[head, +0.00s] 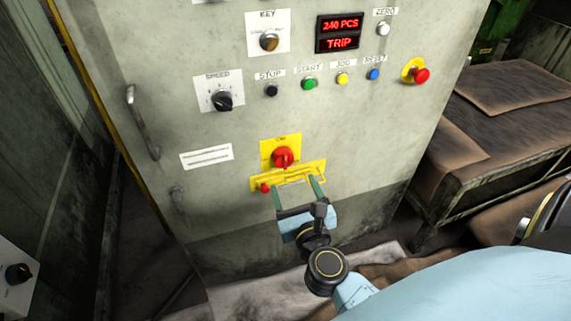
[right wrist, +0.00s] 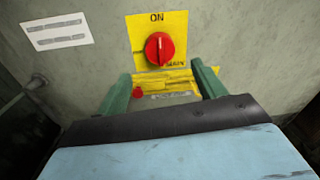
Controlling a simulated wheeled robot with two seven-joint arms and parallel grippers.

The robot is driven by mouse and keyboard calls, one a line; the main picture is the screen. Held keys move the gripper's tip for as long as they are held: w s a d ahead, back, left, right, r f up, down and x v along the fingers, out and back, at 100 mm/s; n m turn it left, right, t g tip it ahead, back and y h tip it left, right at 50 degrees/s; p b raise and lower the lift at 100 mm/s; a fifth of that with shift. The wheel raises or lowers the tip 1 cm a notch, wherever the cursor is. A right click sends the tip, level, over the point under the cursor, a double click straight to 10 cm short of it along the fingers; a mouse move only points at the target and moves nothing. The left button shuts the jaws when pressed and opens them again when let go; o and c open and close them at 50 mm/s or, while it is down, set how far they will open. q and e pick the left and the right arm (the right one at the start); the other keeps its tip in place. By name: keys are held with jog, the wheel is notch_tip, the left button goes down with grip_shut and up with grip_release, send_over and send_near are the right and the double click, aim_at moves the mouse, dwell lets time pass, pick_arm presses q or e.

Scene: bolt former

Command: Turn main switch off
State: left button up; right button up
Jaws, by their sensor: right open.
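The main switch (head: 283,157) is a red rotary knob on a yellow plate, low on the grey cabinet front. In the right wrist view the knob (right wrist: 159,48) has its pale mark pointing up toward the word ON. My right gripper (head: 296,186) is open and empty, just below the knob. Its two green fingers (right wrist: 160,80) stand apart, one to each side and below the knob, not around it. I cannot tell whether the fingertips touch the cabinet. My left gripper does not show.
Below the switch is a yellow label strip (head: 312,172) with a small red part (head: 264,188) at its left. Above are a speed knob (head: 222,101), several push buttons, a red emergency stop (head: 420,75) and a display (head: 339,33) reading 240 PCS TRIP. A handle (head: 143,122) is at left.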

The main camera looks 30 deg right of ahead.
aim_at(285, 164)
jog(key=x, duration=0.7)
jog(key=shift+w+f, duration=0.1)
jog(key=shift+w, duration=0.15)
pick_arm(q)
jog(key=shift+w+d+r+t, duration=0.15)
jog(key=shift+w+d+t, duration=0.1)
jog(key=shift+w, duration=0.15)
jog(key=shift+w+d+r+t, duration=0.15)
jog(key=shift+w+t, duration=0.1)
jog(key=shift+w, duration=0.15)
pick_arm(e)
jog(key=shift+w+d, duration=0.2)
jog(key=shift+w, duration=0.2)
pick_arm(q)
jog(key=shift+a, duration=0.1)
pick_arm(e)
jog(key=c, duration=1)
